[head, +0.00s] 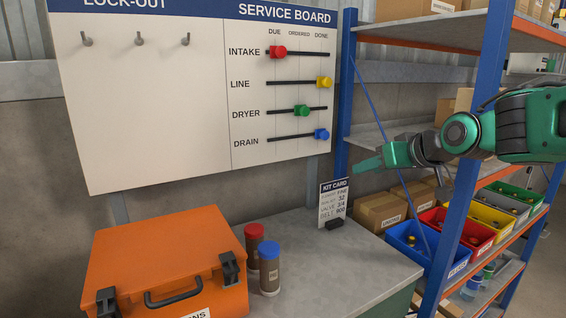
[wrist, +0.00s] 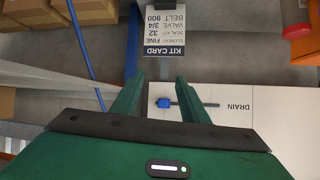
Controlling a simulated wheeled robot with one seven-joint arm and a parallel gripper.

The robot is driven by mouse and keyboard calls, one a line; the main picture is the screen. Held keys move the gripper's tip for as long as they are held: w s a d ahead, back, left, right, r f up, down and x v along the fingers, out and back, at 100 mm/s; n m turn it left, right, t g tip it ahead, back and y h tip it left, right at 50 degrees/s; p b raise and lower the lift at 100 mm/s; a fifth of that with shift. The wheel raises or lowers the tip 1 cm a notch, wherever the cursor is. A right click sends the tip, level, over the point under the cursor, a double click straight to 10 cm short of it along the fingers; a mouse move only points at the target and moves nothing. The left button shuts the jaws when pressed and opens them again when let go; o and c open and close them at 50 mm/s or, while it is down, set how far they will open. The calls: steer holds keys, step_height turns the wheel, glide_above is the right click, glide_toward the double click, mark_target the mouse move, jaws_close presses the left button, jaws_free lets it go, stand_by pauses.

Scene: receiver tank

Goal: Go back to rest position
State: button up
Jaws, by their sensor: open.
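My gripper (head: 367,165) is at the right of the head view, held in the air in front of the blue shelf post and to the right of the service board (head: 150,100). In the wrist view my gripper (wrist: 160,98) shows its two green fingers apart with nothing between them. On the board, the red INTAKE slider (head: 278,52) is at the left under DUE. The yellow LINE slider (head: 324,82) and blue DRAIN slider (head: 321,134) are at the right under DONE. The green DRYER slider (head: 301,111) is in the middle under ORDERED.
An orange case (head: 165,262), a red-capped jar (head: 254,246), a blue-capped jar (head: 269,268) and a kit card (head: 333,203) stand on the grey bench (head: 355,262). Shelving with a blue post (head: 470,200), cardboard boxes and coloured bins is close to my arm at the right.

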steer(key=s+d+f+m+g+h, duration=0.1)
steer(key=s+d+f+g+h, duration=0.15)
steer(key=s+f, duration=0.7)
steer(key=s+d+f+m+g+h, duration=0.2)
steer(key=s+d+f+g, duration=0.2)
steer(key=s+f, duration=0.55)
steer(key=s+d+m+g, duration=0.2)
steer(key=s+d, duration=0.3)
steer(key=s, duration=0.3)
steer(key=s+d+m+g, duration=0.2)
steer(key=s+d+m, duration=0.2)
steer(key=s, duration=0.4)
steer(key=shift+s+d+f+g+y, duration=0.25)
steer(key=shift+s+d+g+y, duration=0.1)
steer(key=shift+d, duration=0.5)
steer(key=shift+w, duration=0.15)
steer(key=shift+w+f, duration=0.25)
steer(key=shift+w, duration=0.25)
